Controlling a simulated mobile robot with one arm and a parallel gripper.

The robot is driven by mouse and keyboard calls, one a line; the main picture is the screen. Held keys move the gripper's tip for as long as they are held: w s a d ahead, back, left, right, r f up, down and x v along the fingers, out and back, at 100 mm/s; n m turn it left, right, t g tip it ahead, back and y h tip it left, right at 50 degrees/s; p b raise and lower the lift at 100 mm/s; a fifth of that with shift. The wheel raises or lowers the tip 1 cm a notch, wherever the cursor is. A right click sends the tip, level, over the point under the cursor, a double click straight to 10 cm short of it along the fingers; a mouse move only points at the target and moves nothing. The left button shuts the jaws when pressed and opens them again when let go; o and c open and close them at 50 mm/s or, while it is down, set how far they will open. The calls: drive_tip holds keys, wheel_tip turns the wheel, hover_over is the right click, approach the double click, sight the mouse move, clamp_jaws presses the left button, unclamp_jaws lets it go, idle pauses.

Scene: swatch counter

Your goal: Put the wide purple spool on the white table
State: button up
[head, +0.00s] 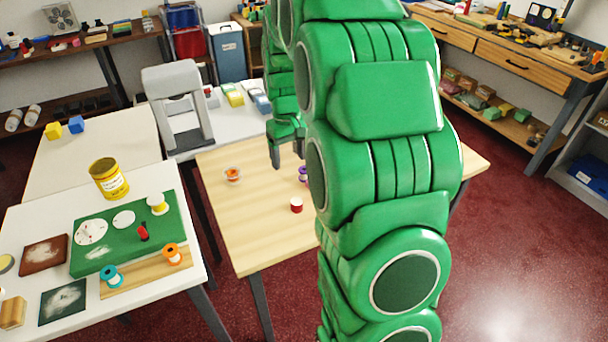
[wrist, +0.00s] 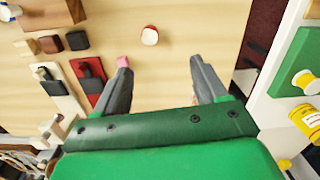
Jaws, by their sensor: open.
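A purple spool (head: 303,174) is on the wooden table, partly hidden by my green arm in the head view, so its width is hard to judge. My gripper (head: 287,152) is over that table behind the spool. In the wrist view its two fingers (wrist: 160,75) are apart with bare wood between them. A pink bit (wrist: 123,62) shows at the left fingertip; I cannot tell if it is the purple spool. A red spool with a white top (head: 296,205) stands nearby, also in the wrist view (wrist: 149,36). A white table (head: 30,215) stands at the front left.
An orange spool-like thing (head: 232,174) is on the wooden table (head: 250,235). The white table holds a green board (head: 160,222), teal (head: 111,277) and orange spools (head: 173,254), and a yellow can (head: 109,179). Dark blocks and a red card (wrist: 88,80) lie left in the wrist view.

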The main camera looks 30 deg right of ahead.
hover_over(304, 169)
drive_tip(key=shift+t, duration=0.3)
drive_tip(key=f, duration=1.1)
drive_tip(key=shift+w+d+f, duration=0.1)
drive_tip(key=shift+w+f, duration=0.1)
drive_tip(key=shift+f, duration=0.05)
drive_tip(key=shift+s+f, duration=0.15)
drive_tip(key=shift+f, duration=3.75)
drive_tip(key=c, duration=1.2)
